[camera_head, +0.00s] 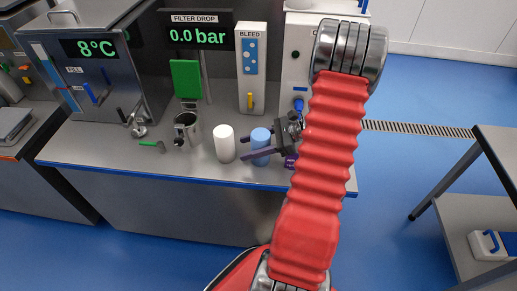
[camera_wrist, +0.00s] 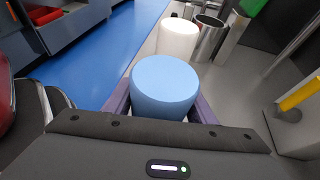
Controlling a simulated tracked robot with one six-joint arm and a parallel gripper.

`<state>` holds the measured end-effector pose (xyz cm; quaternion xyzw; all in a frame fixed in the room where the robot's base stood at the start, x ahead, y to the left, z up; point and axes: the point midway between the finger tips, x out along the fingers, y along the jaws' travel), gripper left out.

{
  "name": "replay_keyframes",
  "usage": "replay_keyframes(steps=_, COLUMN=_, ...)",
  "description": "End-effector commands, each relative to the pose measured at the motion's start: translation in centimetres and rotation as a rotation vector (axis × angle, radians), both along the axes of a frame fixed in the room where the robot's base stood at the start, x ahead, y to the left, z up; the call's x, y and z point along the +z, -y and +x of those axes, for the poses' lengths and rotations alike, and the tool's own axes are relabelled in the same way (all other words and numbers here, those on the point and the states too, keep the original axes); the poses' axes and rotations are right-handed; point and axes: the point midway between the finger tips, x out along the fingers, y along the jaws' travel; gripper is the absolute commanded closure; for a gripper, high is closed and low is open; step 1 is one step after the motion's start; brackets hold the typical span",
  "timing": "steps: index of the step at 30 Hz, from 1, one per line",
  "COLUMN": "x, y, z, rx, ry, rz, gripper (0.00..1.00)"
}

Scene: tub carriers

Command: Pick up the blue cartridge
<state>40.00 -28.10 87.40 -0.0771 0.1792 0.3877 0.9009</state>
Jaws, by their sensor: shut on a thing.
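The blue cartridge (camera_head: 260,147) stands upright near the front of the steel bench, right of the white cartridge (camera_head: 224,143). In the wrist view its round blue top (camera_wrist: 164,87) fills the middle, with the white cartridge (camera_wrist: 178,40) close behind it. My gripper (camera_head: 256,148) reaches in from the right, its dark purple fingers on either side of the blue cartridge. The fingers (camera_wrist: 163,112) are shut on it. Its lower part is partly hidden by the near finger and the gripper body. I cannot tell whether its base touches the bench.
Behind are the bleed panel (camera_head: 251,68) with a yellow lever and the 8°C tank (camera_head: 90,60). A table (camera_head: 495,150) stands at the right, beyond open blue floor.

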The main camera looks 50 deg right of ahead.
Motion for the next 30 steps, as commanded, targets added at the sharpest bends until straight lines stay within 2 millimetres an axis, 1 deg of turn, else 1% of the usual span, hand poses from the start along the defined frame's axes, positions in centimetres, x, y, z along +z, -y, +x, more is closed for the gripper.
replay_keyframes(steps=6, x=0.2, y=0.0, z=0.0, rx=0.000, ry=0.001, rz=-0.001, gripper=0.79)
replay_keyframes(steps=11, x=1.2, y=0.0, z=0.0, rx=0.001, ry=0.001, rz=-0.001, gripper=0.79)
replay_keyframes(steps=17, x=3.8, y=0.0, z=0.0, rx=0.001, ry=0.002, rz=-0.004, gripper=0.79)
replay_keyframes(steps=24, x=7.7, y=0.0, z=0.0, rx=0.001, ry=0.003, rz=-0.004, gripper=0.79)
replay_keyframes(steps=27, x=8.9, y=0.0, z=0.1, rx=0.001, ry=0.002, rz=-0.002, gripper=0.79)
replay_keyframes(steps=30, x=9.7, y=0.0, z=0.1, rx=0.001, ry=0.001, rz=-0.001, gripper=0.79)
